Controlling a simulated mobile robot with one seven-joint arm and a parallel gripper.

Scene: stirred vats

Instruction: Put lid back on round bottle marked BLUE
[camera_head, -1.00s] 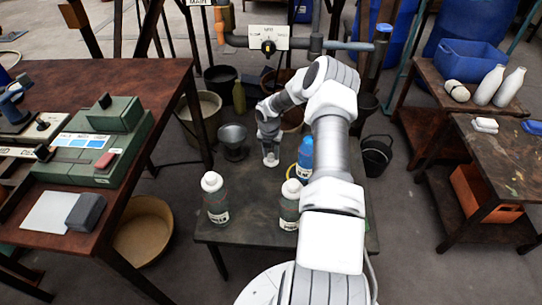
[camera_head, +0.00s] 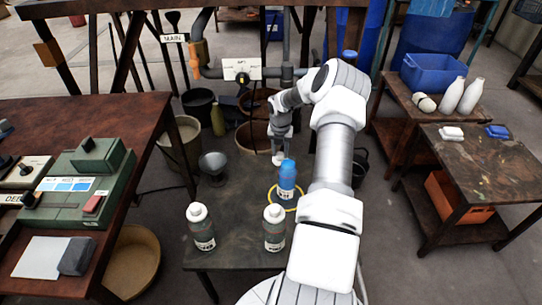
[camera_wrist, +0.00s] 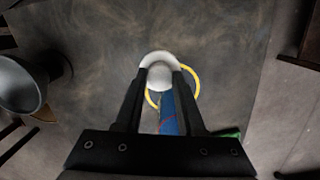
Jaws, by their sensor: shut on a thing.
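My gripper (camera_head: 278,153) is shut on a white lid (camera_head: 278,160), held above the dark table (camera_head: 235,185). In the wrist view the lid (camera_wrist: 160,68) sits between the two black fingers. A blue bottle (camera_head: 287,182) with a pale label stands upright inside a yellow ring (camera_head: 272,196). In the head view the lid appears just behind and left of its top. The wrist view shows part of the blue bottle (camera_wrist: 169,112) between the fingers, with the yellow ring (camera_wrist: 196,82) around it. I cannot read its label, and the gap between lid and bottle is unclear.
Two bottles with white caps, one left (camera_head: 201,228) and one right (camera_head: 274,228), stand at the table's near side. A metal funnel (camera_head: 213,166) is at its left. Pipework with a valve sign (camera_head: 242,69) is behind. A side table (camera_head: 470,165) stands to the right.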

